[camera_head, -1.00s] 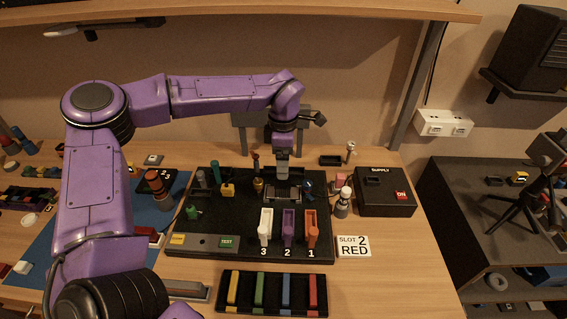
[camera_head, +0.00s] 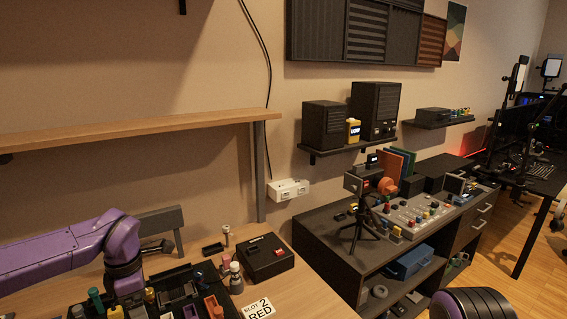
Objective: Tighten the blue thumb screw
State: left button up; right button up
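The black work board (camera_head: 78,312) is cut off by the bottom edge at lower left. I cannot clearly make out the blue thumb screw; small dark parts stand near the board's right side. My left arm reaches in from the left, and its gripper (camera_head: 133,299) points down over the board. Its fingertips are small and dark, so I cannot tell whether they are open or hold anything. My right gripper is out of view; only a dark and purple part of my own shows at the bottom right.
A black supply box (camera_head: 266,257) and a white-topped bottle (camera_head: 236,278) stand right of the board. A card reading "SLOT 2 RED" (camera_head: 258,309) lies in front. A wooden shelf (camera_head: 130,133) hangs above. A dark cabinet (camera_head: 335,256) with a tripod stands at the right.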

aim_at(197, 275)
jog(key=k, duration=1)
